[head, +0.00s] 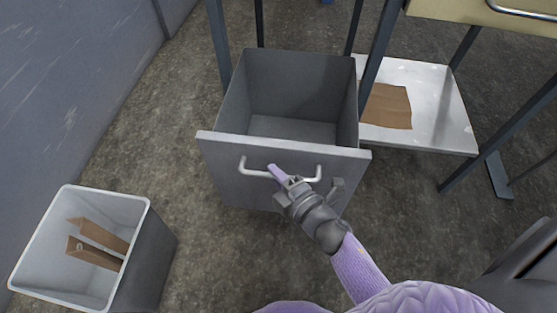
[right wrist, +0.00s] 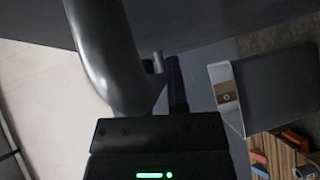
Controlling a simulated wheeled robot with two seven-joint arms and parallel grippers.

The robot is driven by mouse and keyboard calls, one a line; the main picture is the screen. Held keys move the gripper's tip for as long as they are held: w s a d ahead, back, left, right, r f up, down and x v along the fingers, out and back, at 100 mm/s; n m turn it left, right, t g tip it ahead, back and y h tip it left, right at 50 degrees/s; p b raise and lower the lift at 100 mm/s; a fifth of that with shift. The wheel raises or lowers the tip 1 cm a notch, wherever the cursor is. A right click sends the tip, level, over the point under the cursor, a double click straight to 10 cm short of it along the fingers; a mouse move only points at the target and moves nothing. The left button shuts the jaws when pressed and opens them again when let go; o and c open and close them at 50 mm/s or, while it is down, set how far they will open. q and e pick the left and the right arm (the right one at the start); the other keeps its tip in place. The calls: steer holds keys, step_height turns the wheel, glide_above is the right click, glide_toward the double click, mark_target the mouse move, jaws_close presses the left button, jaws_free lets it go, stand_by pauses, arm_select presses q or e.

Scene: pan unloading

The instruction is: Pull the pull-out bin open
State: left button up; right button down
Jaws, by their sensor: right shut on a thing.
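The pull-out bin (head: 290,97) is a grey, open-topped box that stands out from under the table frame in the head view. Its inside looks empty. Its grey front panel (head: 220,151) carries a silver bar handle (head: 252,171). My right gripper (head: 287,178) is at the middle of the handle and shut on it, hiding part of the bar. In the right wrist view, the handle (right wrist: 105,50) shows large and close as a curved grey bar beside the gripper (right wrist: 163,85). My left gripper is not in view.
A light grey bin (head: 45,228) with brown cardboard pieces (head: 96,247) stands at the lower left. A pale low shelf (head: 435,105) holds a brown cardboard sheet (head: 386,106) to the right. Dark table legs (head: 379,45) stand beside the bin. Bare floor lies between the two bins.

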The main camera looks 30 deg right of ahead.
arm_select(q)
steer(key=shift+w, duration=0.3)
arm_select(e)
steer(key=s+a, duration=0.1)
steer(key=s, duration=0.1)
steer(key=shift+s+a, duration=0.3)
steer(key=shift+a, duration=0.05)
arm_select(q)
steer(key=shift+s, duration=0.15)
arm_select(e)
steer(key=c, duration=0.7)
jaws_free()
arm_select(q)
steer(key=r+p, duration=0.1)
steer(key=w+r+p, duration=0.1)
steer(key=p, duration=0.1)
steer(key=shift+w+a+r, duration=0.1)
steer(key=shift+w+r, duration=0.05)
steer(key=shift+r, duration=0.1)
arm_select(e)
steer(key=shift+o, duration=0.2)
steer(key=v, duration=1)
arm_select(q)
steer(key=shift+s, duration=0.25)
